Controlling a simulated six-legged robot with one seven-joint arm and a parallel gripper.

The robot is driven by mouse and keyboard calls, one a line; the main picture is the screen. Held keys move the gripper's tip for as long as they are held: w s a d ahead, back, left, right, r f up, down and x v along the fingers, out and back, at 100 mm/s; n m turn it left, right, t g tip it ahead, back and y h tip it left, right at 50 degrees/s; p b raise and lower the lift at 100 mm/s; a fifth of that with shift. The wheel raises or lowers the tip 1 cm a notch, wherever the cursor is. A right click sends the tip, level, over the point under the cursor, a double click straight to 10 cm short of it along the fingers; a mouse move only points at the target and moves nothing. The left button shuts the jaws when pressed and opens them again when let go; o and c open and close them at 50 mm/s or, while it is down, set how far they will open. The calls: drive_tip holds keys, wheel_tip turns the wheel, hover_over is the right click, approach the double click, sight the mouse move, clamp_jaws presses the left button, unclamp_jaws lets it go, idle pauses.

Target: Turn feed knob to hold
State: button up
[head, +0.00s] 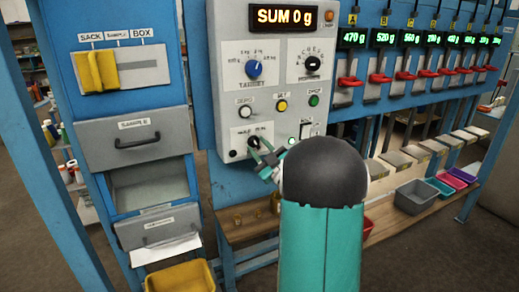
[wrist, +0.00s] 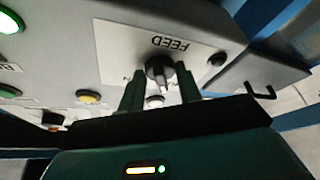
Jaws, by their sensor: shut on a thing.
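The dark feed knob (head: 254,142) sits low on the grey control panel (head: 285,128), in a pale plate with small labels above it. In the wrist view the knob (wrist: 158,68) shows upside down next to the word FEED, with a light pointer tip toward the bottom of the picture. Its exact setting cannot be read. My gripper (head: 262,153) reaches the knob from the front right. In the wrist view my gripper (wrist: 160,88) has one finger on each side of the knob, shut on it. The fingers hide part of the plate's labels.
Above are the ZERO button (head: 245,111), a yellow button (head: 281,105), a green button (head: 314,100), the blue TARGET knob (head: 254,68) and a display (head: 284,17) reading SUM 0 g. Drawers (head: 136,140) stand left; red levers (head: 381,78) and bins (head: 416,197) are right.

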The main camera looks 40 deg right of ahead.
drive_tip(key=o, duration=1)
drive_tip(key=v, duration=1.4)
drive_tip(key=shift+w, duration=0.15)
